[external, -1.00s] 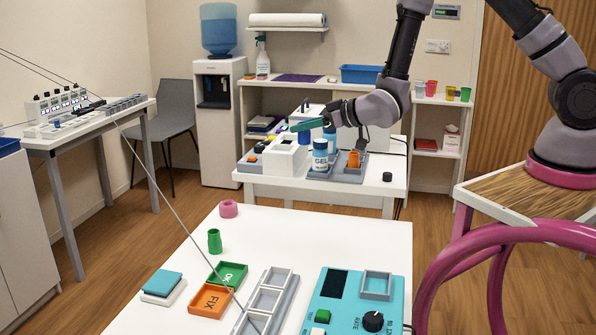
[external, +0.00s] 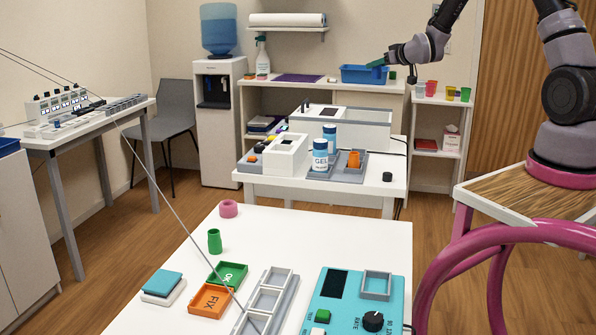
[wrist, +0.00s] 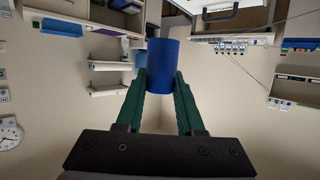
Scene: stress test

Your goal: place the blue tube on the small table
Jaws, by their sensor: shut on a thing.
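The blue tube (wrist: 162,66) is a plain blue cylinder between my fingertips in the wrist view. My gripper (wrist: 161,84) is shut on it with two dark green fingers. In the external view my gripper (external: 376,63) is raised at the back, in front of or over the blue bin on the shelf unit as seen here; the tube cannot be told apart from the bin there. A white table (external: 385,188) stands in the middle, and a larger white table (external: 285,230) in front. I cannot tell which one is the small table.
The middle table bears a white box (external: 283,158), a GEL bottle (external: 320,158), an orange cup (external: 354,159) and a larger white machine (external: 365,128). The blue bin (external: 355,76) is behind. The front table has clear room at its far right.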

